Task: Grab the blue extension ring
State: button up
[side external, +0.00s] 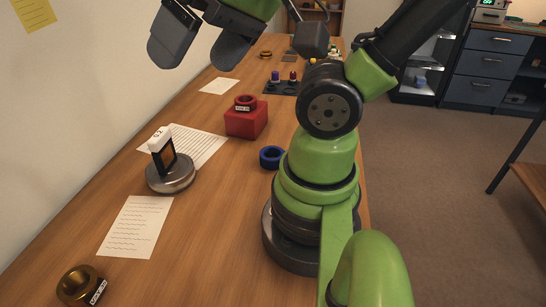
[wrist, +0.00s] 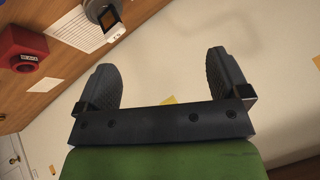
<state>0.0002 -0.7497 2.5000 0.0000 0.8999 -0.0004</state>
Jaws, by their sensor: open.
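The blue extension ring (side external: 271,157) lies on the wooden table in the side external view, just left of my arm's base. I do not see it in the wrist view. My gripper (side external: 192,58) is at the top of the side external view, high above the table and well apart from the ring. Its two dark fingers are spread with nothing between them. The wrist view also shows the spread, empty fingers of my gripper (wrist: 172,78), with the pale wall behind them.
A red block (side external: 246,122) with a dark red ring on top stands behind the blue ring. A round grey stand (side external: 170,178) holds a small framed piece at left. A brass ring (side external: 80,286) lies at front left. Paper sheets (side external: 136,228) lie flat. Bare table surrounds the blue ring's left and front.

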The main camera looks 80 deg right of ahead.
jog(key=w+d+f+g+h, duration=0.2)
jog(key=w+d+f, duration=0.2)
jog(key=d, duration=0.3)
jog(key=n+g, duration=0.3)
jog(key=g, duration=0.2)
send_near(271, 153)
jog(key=shift+w+f, duration=0.1)
jog(key=shift+w, duration=0.1)
jog(key=shift+s+f, duration=0.15)
jog(key=shift+f, duration=4.95)
jog(key=c, duration=1)
jog(key=shift+r, duration=0.1)
jog(key=shift+c, duration=0.2)
